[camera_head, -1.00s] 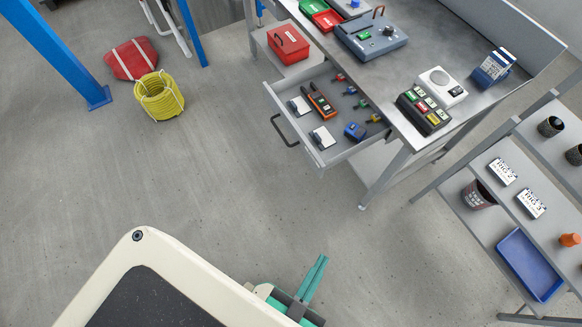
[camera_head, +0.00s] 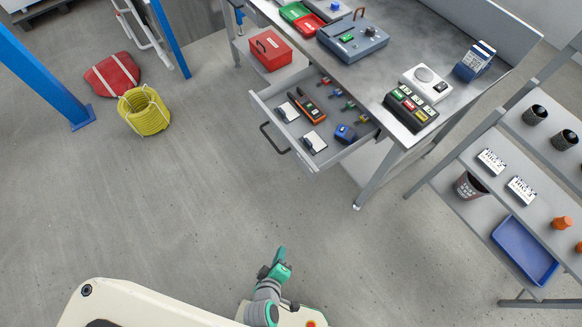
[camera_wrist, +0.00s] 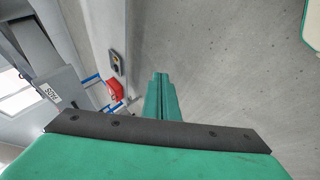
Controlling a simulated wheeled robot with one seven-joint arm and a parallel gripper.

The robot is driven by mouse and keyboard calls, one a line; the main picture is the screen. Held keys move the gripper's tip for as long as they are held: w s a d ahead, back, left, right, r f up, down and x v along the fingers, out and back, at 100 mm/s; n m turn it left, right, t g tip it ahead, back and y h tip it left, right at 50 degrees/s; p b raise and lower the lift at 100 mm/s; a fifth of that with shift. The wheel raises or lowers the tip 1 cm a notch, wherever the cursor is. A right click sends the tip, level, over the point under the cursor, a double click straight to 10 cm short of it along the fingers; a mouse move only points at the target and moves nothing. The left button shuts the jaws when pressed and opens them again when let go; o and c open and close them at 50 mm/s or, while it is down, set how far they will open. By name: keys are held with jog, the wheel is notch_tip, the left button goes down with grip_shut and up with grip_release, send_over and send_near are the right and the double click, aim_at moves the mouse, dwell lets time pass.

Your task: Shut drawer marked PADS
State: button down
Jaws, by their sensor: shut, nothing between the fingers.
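A grey drawer (camera_head: 262,112) stands pulled out under the workbench in the head view, with a black bar handle (camera_head: 273,140) on its front. Inside lie an orange-and-black handheld device (camera_head: 306,106), white-and-dark blocks, a blue item (camera_head: 345,133) and several small coloured pieces. No label on its front is readable there. In the wrist view, a small white label (camera_wrist: 48,93) on a grey panel at the left appears to read PADS, upside down. My gripper (camera_head: 281,254) is low in the head view, well apart from the drawer. Its green fingers (camera_wrist: 161,98) are together and empty.
The workbench top (camera_head: 365,67) carries a blue-grey instrument, a white device and a block of coloured buttons. A shelf rack (camera_head: 480,206) stands at the right, with a blue tray (camera_head: 525,250). A yellow hose coil (camera_head: 144,111) lies left. The floor before the drawer is clear.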

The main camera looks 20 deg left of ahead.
jog(key=w+a+f+n+h, duration=0.2)
jog(key=w+f+n+h, duration=0.1)
jog(key=w+f+n, duration=0.35)
jog(key=n+t+h, duration=0.5)
jog(key=n+h, duration=0.4)
send_near(301, 163)
jog(key=shift+m, duration=0.25)
jog(key=x, duration=0.6)
jog(key=shift+w+d+r, duration=0.1)
jog(key=shift+w+d, duration=0.05)
jog(key=shift+d, duration=0.05)
jog(key=shift+w, duration=0.1)
